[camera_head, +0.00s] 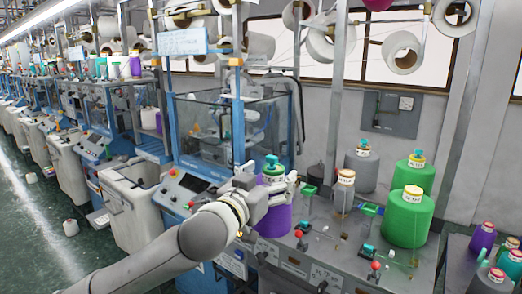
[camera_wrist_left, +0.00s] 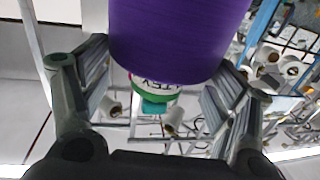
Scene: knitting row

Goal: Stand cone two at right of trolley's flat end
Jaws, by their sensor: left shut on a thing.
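My right gripper is not in view.
Two green cones (camera_head: 408,222), a grey cone (camera_head: 361,174) and a narrow grey one (camera_head: 344,194) stand on the grey machine top. Red and teal knobs (camera_head: 375,266) line its front. A post (camera_head: 462,120) rises near the trolley. Blue-framed machines (camera_head: 205,130) are at left.

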